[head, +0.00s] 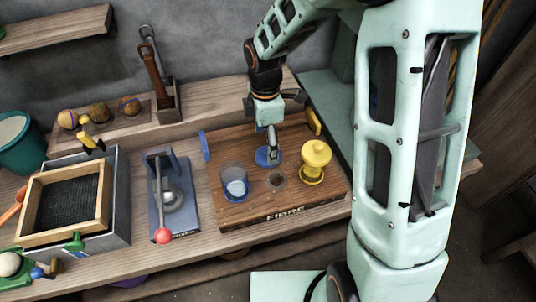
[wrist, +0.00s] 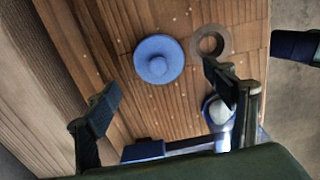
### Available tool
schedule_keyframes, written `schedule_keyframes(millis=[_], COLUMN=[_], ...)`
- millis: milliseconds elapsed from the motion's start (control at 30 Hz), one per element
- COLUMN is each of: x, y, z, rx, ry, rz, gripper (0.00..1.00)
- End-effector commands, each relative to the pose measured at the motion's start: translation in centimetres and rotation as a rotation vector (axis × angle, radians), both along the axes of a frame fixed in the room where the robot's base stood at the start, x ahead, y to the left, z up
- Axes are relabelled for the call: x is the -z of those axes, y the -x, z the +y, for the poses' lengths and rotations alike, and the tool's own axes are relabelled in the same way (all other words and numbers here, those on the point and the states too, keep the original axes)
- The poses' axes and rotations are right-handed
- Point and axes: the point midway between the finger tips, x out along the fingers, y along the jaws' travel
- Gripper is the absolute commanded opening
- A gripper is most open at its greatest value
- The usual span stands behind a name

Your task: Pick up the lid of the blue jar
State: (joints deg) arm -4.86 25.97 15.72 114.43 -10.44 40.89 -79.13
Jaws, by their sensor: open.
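The blue lid (head: 263,157), a flat disc with a round knob, lies on the wooden board (head: 290,211). In the wrist view the lid (wrist: 159,60) is fully visible above the gap between my fingers. The clear jar (head: 235,181) with blue and white inside stands on the board to the lid's left. The wrist view shows the jar (wrist: 218,112) partly hidden behind my right-hand finger. My gripper (head: 271,139) is above the lid and hides part of it in the head view. Its fingers (wrist: 164,96) are spread, with nothing between them.
A yellow lidded jar (head: 315,162) stands on the board close to the lid's right. A round ring mark (head: 277,180) is in front of the lid. A blue lever press (head: 172,203) and a framed screen (head: 67,201) stand farther left.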

Motion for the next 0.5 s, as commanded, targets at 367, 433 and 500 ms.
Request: schedule_keyframes(millis=[367,433,500], x=[4.5,4.6,4.5], y=[0.0,0.0,0.0], z=[-0.2,-0.2,-0.2], rx=[0.001,0.001,0.002], ry=[0.0,0.0,0.0], rz=[0.001,0.001,0.001], gripper=[0.76,0.76,0.76])
